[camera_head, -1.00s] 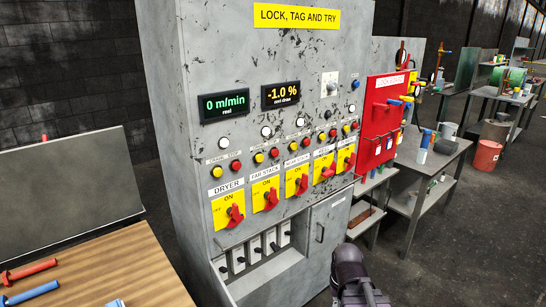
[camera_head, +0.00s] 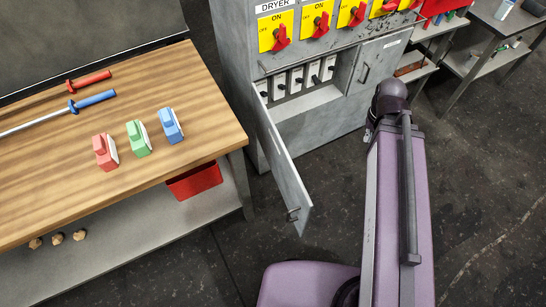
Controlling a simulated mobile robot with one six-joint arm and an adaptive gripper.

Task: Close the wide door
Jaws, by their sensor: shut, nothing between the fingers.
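The wide door (camera_head: 284,166) of the grey cabinet stands open, swung out to the front from the left edge of its compartment. Its handle (camera_head: 292,214) is near the free lower corner. The compartment (camera_head: 310,98) behind it is exposed and shows a row of switches. My gripper (camera_head: 369,126) is near the cabinet front, right of the open door and apart from it. My arm hides most of it; it is shut and holds nothing.
A narrower door (camera_head: 378,62) with a handle is shut right of the compartment. A wooden-topped bench (camera_head: 60,185) with red, green and blue blocks stands left; a red bin (camera_head: 195,181) sits beneath it.

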